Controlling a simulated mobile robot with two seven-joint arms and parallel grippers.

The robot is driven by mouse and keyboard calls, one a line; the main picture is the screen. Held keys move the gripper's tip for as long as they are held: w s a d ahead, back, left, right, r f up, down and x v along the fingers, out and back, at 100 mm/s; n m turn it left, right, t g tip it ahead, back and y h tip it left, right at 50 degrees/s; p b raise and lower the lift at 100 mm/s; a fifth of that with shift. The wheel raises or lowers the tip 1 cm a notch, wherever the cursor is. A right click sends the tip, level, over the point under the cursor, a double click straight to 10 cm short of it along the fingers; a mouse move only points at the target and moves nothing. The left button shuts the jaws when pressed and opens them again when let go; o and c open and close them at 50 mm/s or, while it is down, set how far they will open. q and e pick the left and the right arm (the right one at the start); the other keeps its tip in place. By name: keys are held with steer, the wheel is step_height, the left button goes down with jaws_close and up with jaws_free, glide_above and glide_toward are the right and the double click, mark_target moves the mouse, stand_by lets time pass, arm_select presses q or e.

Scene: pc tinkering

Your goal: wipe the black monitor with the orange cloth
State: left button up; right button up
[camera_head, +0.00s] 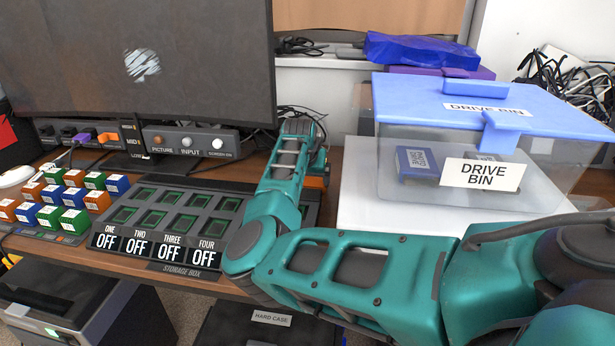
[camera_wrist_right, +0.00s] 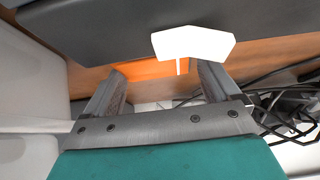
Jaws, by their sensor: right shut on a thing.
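The black monitor (camera_head: 200,70) stands upright at the back left in the head view, with a pale grey smudge (camera_head: 142,65) on its screen. My right gripper (camera_head: 317,168) is to the right of the monitor's lower right corner, pointing down and partly hidden behind my forearm. A bit of the orange cloth (camera_head: 316,183) shows just below it. In the right wrist view, the orange cloth (camera_wrist_right: 150,75) lies between the fingers of my right gripper (camera_wrist_right: 160,82), which is shut on it. A white patch (camera_wrist_right: 193,43) covers part of it there. My left gripper is not in view.
A storage box (camera_head: 172,222) with several slots sits in front of the monitor, beside coloured blocks (camera_head: 50,215). A clear drive bin (camera_head: 420,165) with a blue lid stands on the right. Cables (camera_wrist_right: 290,105) lie behind the gripper area.

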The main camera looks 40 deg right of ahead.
mark_target(308, 182)
steer(key=shift+r, duration=0.1)
steer(key=shift+c, duration=1.3)
step_height(308, 182, up, 5)
steer(key=p, duration=0.5)
steer(key=shift+r+p, duration=0.7)
steer(key=shift+p, duration=0.55)
steer(key=shift+r+p, duration=0.75)
steer(key=shift+p, duration=0.1)
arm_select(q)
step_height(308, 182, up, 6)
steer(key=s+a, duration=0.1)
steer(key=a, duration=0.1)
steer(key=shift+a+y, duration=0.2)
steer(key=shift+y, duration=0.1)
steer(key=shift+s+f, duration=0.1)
arm_select(e)
steer(key=o, duration=0.5)
steer(key=c, duration=0.7)
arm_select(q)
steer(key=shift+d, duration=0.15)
